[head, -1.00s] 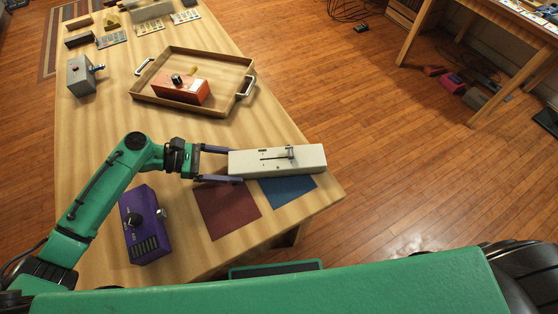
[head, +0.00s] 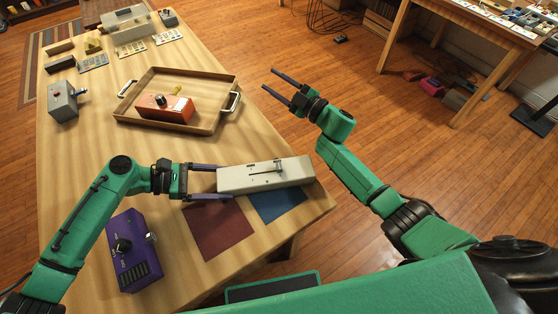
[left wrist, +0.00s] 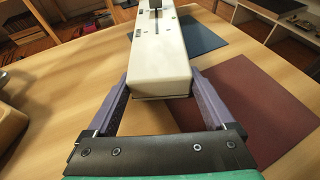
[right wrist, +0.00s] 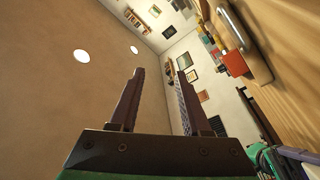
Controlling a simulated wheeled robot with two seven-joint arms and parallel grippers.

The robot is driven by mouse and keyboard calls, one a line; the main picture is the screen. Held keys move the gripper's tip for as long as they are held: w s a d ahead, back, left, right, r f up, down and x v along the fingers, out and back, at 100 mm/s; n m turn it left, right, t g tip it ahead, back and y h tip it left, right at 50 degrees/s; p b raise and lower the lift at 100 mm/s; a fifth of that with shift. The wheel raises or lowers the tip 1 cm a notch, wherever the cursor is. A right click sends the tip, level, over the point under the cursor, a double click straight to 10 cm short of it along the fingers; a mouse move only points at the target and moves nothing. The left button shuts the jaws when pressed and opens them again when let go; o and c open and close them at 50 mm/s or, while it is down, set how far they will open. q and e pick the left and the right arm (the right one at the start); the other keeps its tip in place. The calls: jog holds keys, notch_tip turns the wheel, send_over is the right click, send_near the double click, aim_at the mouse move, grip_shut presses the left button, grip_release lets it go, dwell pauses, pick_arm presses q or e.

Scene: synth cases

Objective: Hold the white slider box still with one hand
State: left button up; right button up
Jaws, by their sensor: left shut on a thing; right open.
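The white slider box (head: 240,178) lies at the right part of the table, partly over the back of the blue mat. Its slider knob stands on the top face near the far right. My left gripper (head: 218,182) is shut on the box's left end, one finger on each side; the left wrist view shows the fingers (left wrist: 155,92) along both sides of the box (left wrist: 160,55). My right gripper (head: 281,82) is open and empty, off the table's right edge, over the floor. In the right wrist view its fingers (right wrist: 160,90) are apart with nothing between them.
A wooden tray (head: 205,122) with an orange box (head: 165,107) stands behind the left gripper. A purple box (head: 130,258) is at the front left, a grey box (head: 63,103) at the back left. A maroon mat (head: 218,230) and blue mat (head: 278,204) lie in front.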

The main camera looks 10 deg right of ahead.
jog(key=s+a+r+n+g+y, duration=0.6)
jog(key=s+a+r+n+g, duration=0.35)
jog(key=a+r+n, duration=0.3)
jog(key=s+a+n+g+h, duration=0.3)
jog(key=s+a+n+g, duration=0.15)
jog(key=s+g, duration=0.25)
jog(key=n+t+h, duration=0.2)
jog(key=h, duration=1.3)
send_over(279, 166)
notch_tip(279, 166, down, 7)
notch_tip(279, 166, down, 12)
jog(key=shift+f, duration=0.1)
grip_shut()
